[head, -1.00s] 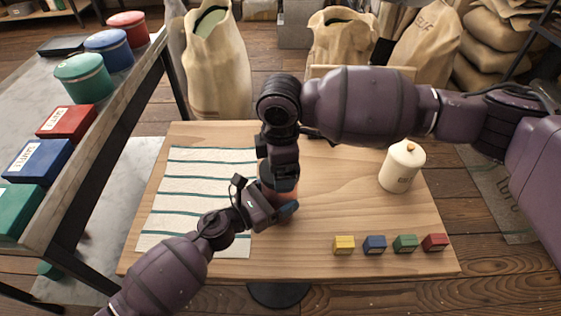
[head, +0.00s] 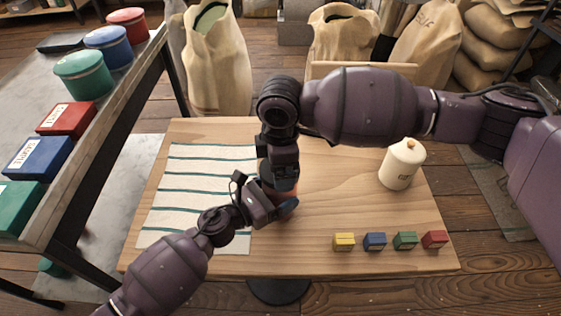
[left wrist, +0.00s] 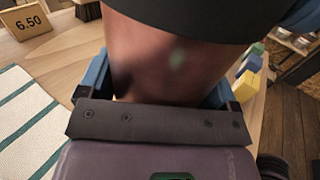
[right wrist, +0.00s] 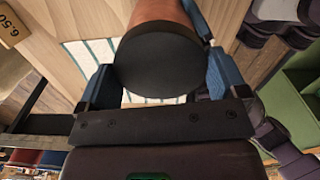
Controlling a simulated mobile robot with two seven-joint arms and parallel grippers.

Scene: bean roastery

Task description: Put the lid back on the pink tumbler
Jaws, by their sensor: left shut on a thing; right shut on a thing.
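The pink tumbler (left wrist: 165,60) fills the space between my left gripper's (left wrist: 165,90) blue fingers, which are shut on its side. In the head view it is mostly hidden behind my grippers. The dark round lid (right wrist: 157,65) lies between the fingers of my right gripper (right wrist: 155,80), which is shut on it from above. In the right wrist view the tumbler (right wrist: 160,12) shows directly behind the lid, the two lined up or nearly so. I cannot tell whether the lid is fully seated. In the head view my left gripper (head: 285,208) is just below my right gripper (head: 280,182).
The wooden table (head: 320,215) carries a striped cloth (head: 195,200) at left, a cream canister (head: 402,165) at right and several small coloured boxes (head: 374,241) near the front. A price sign (left wrist: 25,20) also stands there. A shelf with tins (head: 84,76) is at left.

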